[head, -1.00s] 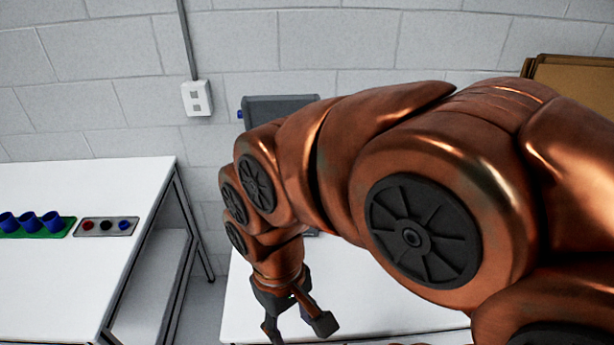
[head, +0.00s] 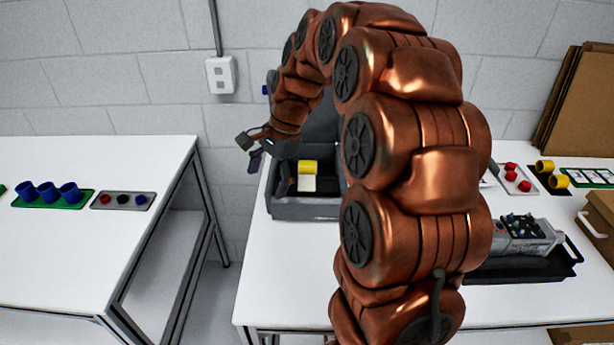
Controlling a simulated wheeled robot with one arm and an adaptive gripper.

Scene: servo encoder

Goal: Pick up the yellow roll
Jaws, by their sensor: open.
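A yellow roll (head: 308,166) lies inside an open dark grey case (head: 300,211) on the right-hand white table, with a white piece (head: 306,183) just in front of it. Two more yellow cylinders (head: 544,166) sit on a dark mat at the table's right side. My gripper (head: 249,151) is open and empty, up and to the left of the roll, near the case's left edge and apart from the roll. My arm hides the right part of the case.
A left white table (head: 95,245) holds blue cups (head: 47,191) on a green tray and a grey tray with coloured knobs (head: 123,201). A gap separates the tables. A device in a black tray (head: 525,239), red knobs (head: 511,180) and cardboard (head: 578,105) are at right.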

